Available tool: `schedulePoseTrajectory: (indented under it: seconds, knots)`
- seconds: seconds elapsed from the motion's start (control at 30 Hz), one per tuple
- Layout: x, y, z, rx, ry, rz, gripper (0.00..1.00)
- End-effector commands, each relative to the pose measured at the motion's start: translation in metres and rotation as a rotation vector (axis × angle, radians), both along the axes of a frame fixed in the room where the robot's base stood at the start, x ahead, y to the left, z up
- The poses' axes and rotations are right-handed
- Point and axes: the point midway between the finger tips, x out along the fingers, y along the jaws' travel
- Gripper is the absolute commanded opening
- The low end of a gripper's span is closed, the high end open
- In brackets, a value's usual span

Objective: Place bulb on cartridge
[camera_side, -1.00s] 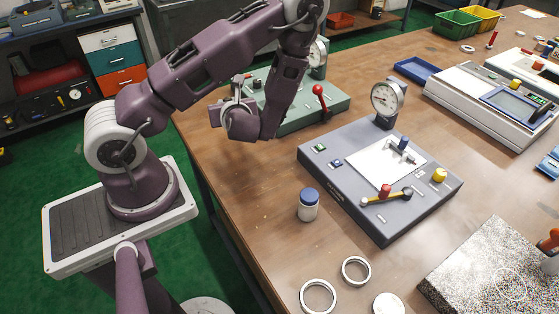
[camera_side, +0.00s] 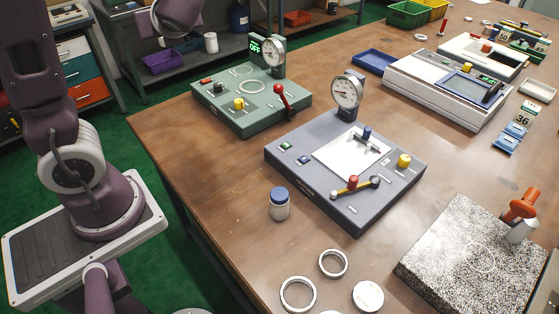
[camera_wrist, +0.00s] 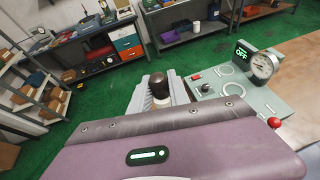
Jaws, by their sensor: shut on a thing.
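In the wrist view my gripper (camera_wrist: 162,94) is shut on a dark, round-topped piece (camera_wrist: 158,79). Only its upper part shows between the pale fingers, so I cannot tell for sure that it is the bulb. Green floor lies behind it, left of the green gauge device (camera_wrist: 245,98). In the side view my fingers are out of sight, and part of my arm shows at the top edge. No thing is clearly recognisable as the cartridge.
The green device (camera_side: 262,115) and a grey gauge device (camera_side: 290,155) stand on the wooden table. Metal rings (camera_side: 298,294) lie at the front. A blue tray (camera_side: 374,62) lies at the back.

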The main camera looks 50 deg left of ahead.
Motion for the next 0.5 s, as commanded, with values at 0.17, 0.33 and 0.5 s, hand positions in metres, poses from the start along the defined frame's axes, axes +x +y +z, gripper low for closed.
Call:
schedulePoseTrajectory:
  seconds: [0.17, 0.33, 0.5]
  knots:
    - [-0.028, -0.007, -0.021, 0.003, 0.007, 0.172, 0.0]
    - [-0.065, -0.023, -0.046, 0.006, 0.008, 0.421, 0.0]
    - [-0.105, -0.058, -0.071, 0.011, 0.007, 0.765, 0.0]
